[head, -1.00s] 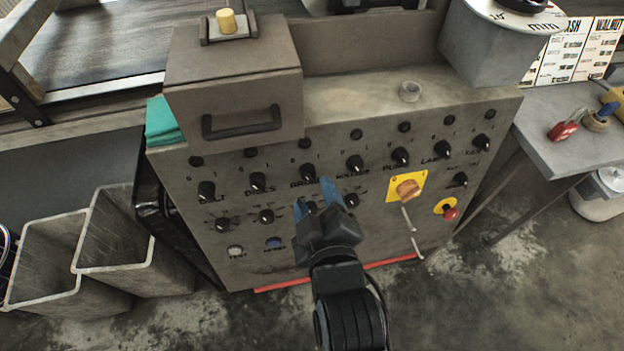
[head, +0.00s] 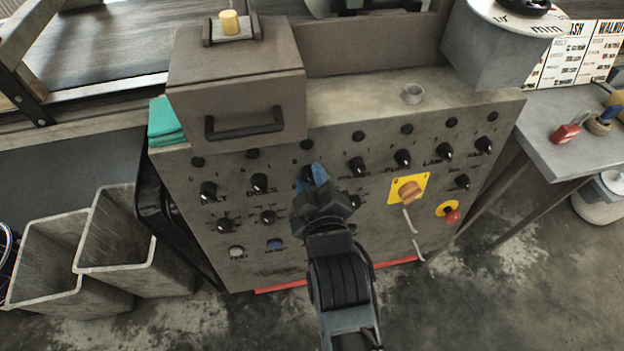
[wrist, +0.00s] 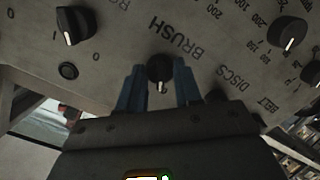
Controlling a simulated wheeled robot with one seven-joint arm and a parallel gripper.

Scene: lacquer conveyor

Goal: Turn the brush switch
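In the head view the brush switch (head: 305,173) is in the upper knob row, partly covered by my fingers. My gripper (head: 315,174) reaches up to the panel there. In the wrist view my gripper (wrist: 160,82) has its two blue fingers apart, one on each side of the knob. Whether they touch it I cannot tell.
The grey panel (head: 290,260) carries similar knobs close by, including the discs knob (head: 260,183). A yellow-plated orange switch (head: 408,190) and a red button (head: 452,216) are to the right. A box with a handle (head: 235,95) juts out at upper left.

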